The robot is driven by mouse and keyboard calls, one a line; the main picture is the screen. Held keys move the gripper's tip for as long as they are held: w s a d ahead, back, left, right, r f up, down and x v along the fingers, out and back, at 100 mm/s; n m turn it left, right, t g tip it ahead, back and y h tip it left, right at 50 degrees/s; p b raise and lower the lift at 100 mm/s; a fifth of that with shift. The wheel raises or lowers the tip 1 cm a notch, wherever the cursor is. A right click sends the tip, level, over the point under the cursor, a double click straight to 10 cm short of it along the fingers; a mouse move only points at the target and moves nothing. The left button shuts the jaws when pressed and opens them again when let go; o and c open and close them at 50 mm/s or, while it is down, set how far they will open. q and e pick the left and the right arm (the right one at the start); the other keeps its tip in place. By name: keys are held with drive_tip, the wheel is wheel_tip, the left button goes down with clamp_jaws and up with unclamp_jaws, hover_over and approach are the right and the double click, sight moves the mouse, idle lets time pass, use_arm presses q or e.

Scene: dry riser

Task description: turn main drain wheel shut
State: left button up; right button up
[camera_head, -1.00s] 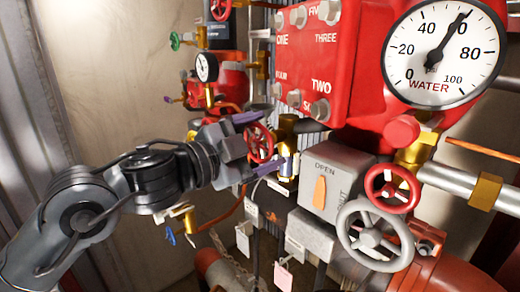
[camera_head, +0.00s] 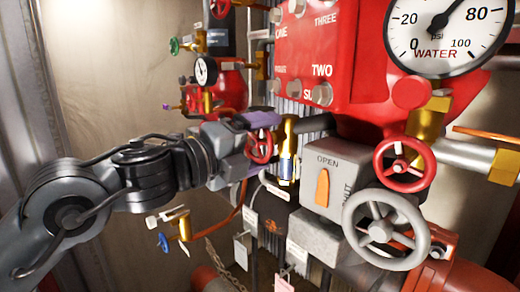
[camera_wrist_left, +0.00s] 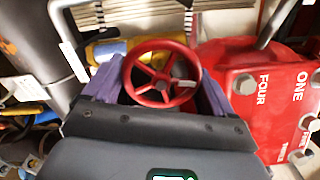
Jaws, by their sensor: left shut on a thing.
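A small red handwheel (camera_head: 260,148) sits on a brass valve (camera_head: 288,150) left of the grey OPEN/SHUT box. I cannot read a label naming it the main drain wheel. My left gripper (camera_head: 255,146) is shut on this wheel, with one purple finger above it and one below. In the left wrist view the red wheel (camera_wrist_left: 160,84) shows its rim and spokes between the two purple fingers of the left gripper (camera_wrist_left: 157,78). The finger tips are partly hidden behind the wheel there. My right gripper is not in view.
A grey handwheel (camera_head: 382,230) and another red handwheel (camera_head: 404,165) stand at the right. The grey box (camera_head: 338,180) has an orange pointer. A red numbered panel (camera_head: 345,50) and a large water gauge (camera_head: 445,25) are above. Tags hang below the left gripper.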

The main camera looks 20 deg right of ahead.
use_arm(q)
drive_tip(key=m, duration=0.2)
drive_tip(key=m+b, duration=0.1)
drive_tip(key=m, duration=0.1)
drive_tip(key=m+b, duration=0.1)
drive_tip(key=m, duration=0.1)
drive_tip(key=shift+w+f, duration=0.1)
drive_tip(key=shift+f, duration=0.15)
drive_tip(key=m+b, duration=0.1)
drive_tip(key=m, duration=0.2)
drive_tip(key=shift+m, duration=0.4)
drive_tip(key=shift+w+m, duration=0.15)
drive_tip(key=shift+m, duration=1.15)
drive_tip(key=shift+a, duration=0.1)
drive_tip(key=o, duration=0.8)
drive_tip(key=shift+o, duration=0.2)
